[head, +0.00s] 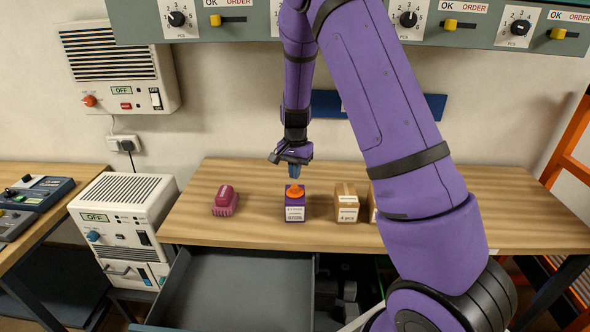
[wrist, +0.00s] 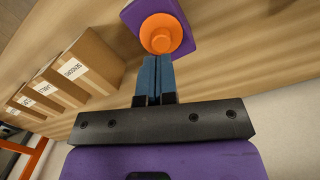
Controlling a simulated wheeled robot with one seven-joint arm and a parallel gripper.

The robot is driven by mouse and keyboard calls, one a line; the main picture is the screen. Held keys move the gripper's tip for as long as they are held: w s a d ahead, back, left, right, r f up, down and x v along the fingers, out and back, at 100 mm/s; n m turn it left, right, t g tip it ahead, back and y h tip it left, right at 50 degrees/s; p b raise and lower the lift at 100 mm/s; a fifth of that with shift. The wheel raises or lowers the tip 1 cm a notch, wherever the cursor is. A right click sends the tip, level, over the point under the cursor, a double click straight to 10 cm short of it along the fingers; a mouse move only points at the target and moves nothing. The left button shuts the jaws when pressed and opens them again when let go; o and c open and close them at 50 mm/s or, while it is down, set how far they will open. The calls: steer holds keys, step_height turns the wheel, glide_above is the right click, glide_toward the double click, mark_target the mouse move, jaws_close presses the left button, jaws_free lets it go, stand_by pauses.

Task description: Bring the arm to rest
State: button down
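My arm is purple and comes down over the table from above. My gripper (head: 294,174) hangs over a purple box with an orange knob (head: 295,213) on the wooden table (head: 250,235). In the wrist view the blue fingers of my gripper (wrist: 155,66) lie side by side, shut, with nothing seen between them. The orange knob (wrist: 161,34) shows just beyond the fingertips there. In the head view a gap shows between the fingertips and the knob.
A grey drawer (head: 240,285) is open below the table. A shelf panel with dials (head: 235,22) hangs above. An orange frame (head: 568,150) stands at right.

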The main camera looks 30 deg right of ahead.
steer(key=shift+f, duration=1.65)
steer(key=shift+r, duration=3.55)
step_height(320, 180, up, 10)
steer(key=n+t, duration=0.1)
steer(key=n, duration=0.1)
glide_above(295, 186)
steer(key=s+a, duration=0.3)
steer(key=s, duration=0.2)
steer(key=s+a+r+n+t, duration=0.2)
steer(key=s+r+n, duration=0.1)
steer(key=s+r, duration=0.6)
steer(key=s+a+r+n+t, duration=0.1)
steer(key=s+r+n, duration=0.1)
steer(key=s, duration=0.7)
steer(key=s+a+r+n+t, duration=0.1)
steer(key=s+a+r+n, duration=0.1)
steer(key=s, duration=0.7)
step_height(295, 186, up, 2)
steer(key=shift+s+a+r+n+t+h, duration=0.1)
steer(key=shift+s+a+n+t+h, duration=0.2)
steer(key=shift+n, duration=0.5)
steer(key=shift+w, duration=0.1)
